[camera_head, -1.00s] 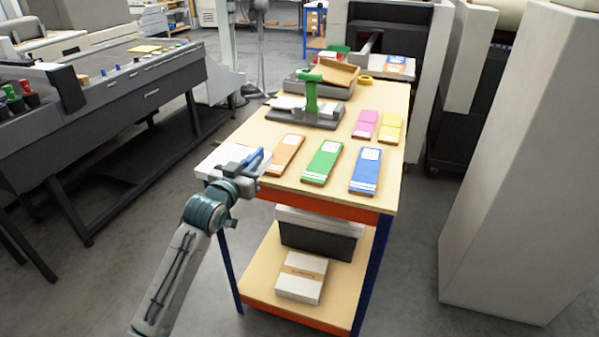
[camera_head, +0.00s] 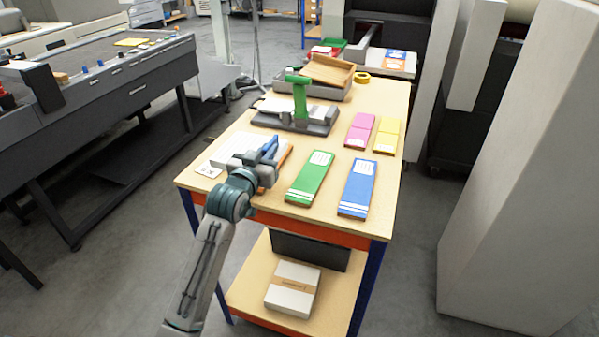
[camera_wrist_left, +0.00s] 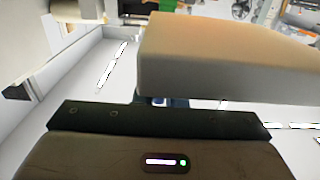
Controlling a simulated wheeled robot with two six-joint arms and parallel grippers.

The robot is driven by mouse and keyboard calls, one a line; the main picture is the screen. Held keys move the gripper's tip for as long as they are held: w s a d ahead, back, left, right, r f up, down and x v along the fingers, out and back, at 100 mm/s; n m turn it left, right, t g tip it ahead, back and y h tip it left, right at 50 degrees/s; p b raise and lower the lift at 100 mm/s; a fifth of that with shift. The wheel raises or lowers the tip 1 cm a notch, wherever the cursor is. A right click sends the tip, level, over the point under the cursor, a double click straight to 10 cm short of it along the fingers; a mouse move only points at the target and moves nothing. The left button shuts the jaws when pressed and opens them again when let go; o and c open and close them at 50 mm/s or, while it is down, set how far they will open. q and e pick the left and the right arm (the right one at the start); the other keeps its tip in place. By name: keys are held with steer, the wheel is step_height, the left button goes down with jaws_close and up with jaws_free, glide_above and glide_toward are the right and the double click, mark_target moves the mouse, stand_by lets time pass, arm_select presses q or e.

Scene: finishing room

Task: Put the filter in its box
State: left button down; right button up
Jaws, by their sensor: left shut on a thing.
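My left gripper (camera_head: 268,150) is over the near left part of the table, shut. In the left wrist view a pale, beige block (camera_wrist_left: 225,62) sits close in front of the gripper's dark palm; I take it to be the filter. Its far end is cut off by the frame, and it barely shows in the head view behind the fingers. A white, box-like thing (camera_head: 232,148) lies on the table just left of the gripper. White walls and flat surfaces (camera_wrist_left: 75,75) show below the block in the wrist view; I cannot tell how deep they are. My right gripper is not in view.
An orange pad (camera_head: 285,158) lies partly hidden behind the gripper. Green (camera_head: 309,177), blue (camera_head: 358,187), pink (camera_head: 360,130) and yellow (camera_head: 387,135) pads lie to the right. A grey stand with a green post (camera_head: 300,100) is behind. A small white card (camera_head: 207,170) lies at the left edge.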

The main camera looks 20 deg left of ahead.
arm_select(q)
steer(key=d, duration=0.3)
steer(key=d+p, duration=0.1)
steer(key=d, duration=0.2)
steer(key=s+d+p, duration=0.1)
steer(key=d, duration=0.2)
steer(key=shift+f, duration=0.4)
steer(key=shift+d, duration=0.15)
steer(key=shift+f, duration=0.3)
step_height(320, 180, down, 3)
steer(key=shift+p, duration=0.65)
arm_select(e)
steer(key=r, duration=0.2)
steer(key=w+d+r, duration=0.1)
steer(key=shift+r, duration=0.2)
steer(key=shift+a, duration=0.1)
arm_select(q)
steer(key=shift+f, duration=0.45)
steer(key=c, duration=1.6)
jaws_free()
steer(key=shift+f, duration=0.1)
steer(key=shift+o, duration=0.5)
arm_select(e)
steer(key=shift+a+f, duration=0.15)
